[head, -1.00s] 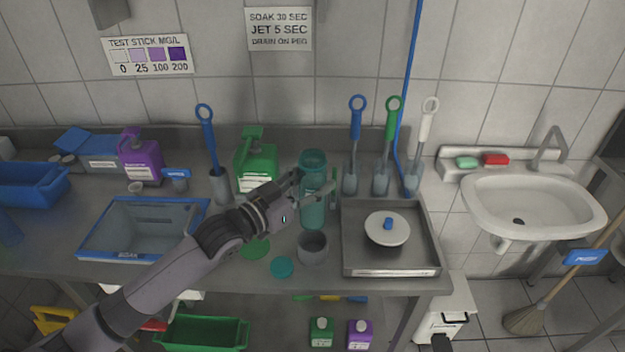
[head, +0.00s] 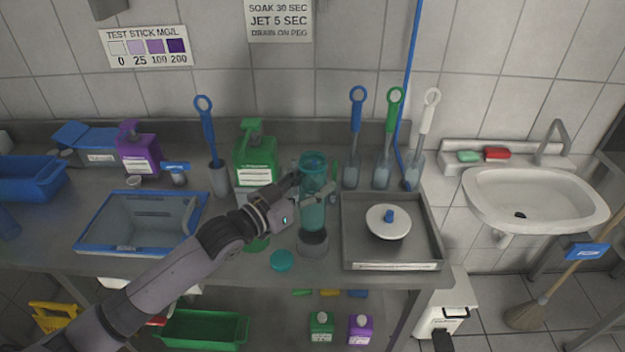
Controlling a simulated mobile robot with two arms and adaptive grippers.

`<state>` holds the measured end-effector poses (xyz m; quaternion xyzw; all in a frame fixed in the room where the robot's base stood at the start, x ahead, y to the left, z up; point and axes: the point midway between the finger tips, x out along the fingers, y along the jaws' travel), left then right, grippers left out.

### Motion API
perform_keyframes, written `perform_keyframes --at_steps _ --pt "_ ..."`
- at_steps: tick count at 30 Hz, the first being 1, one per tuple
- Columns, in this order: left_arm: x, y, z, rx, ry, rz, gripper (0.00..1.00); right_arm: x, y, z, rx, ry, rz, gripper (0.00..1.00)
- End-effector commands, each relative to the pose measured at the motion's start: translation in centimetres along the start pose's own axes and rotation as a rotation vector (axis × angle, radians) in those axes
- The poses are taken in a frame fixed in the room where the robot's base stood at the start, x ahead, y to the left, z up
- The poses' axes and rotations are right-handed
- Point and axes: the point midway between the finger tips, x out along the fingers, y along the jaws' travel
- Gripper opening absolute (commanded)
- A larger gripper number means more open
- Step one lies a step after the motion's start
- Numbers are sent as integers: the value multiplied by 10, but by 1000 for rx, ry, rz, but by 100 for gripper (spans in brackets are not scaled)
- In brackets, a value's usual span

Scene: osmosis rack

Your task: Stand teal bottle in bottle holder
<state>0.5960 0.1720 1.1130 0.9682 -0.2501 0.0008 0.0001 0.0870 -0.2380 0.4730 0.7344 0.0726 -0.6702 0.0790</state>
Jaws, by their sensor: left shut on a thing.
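The teal bottle (head: 313,215) is see-through and upright, in front of the back wall near the middle of the head view. My left gripper (head: 318,194) is shut on it around its upper half. The bottle holder, a small grey cup (head: 313,245), stands on the steel counter near its front edge. The bottle's lower end overlaps the holder's mouth in the picture; I cannot tell how deep it sits in it. A teal lid (head: 281,261) lies on the counter just left of the holder. My right gripper is not in view.
A grey tray (head: 435,262) with a white round lid (head: 388,222) stands close right of the holder. A green jug (head: 256,155) and several brushes in cups stand behind. A blue-rimmed basin (head: 90,249) is at left. The sink (head: 530,200) is at far right.

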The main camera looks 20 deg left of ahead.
Motion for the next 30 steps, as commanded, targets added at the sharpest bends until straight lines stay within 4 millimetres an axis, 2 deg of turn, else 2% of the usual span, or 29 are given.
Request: perform_keyframes --at_steps 5,17,30 --pt "0 0 9 0 1 0 21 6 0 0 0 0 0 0" --pt "0 0 10 0 1 0 21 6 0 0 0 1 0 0" --pt "0 0 32 -1 0 0 21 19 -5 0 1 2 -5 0"
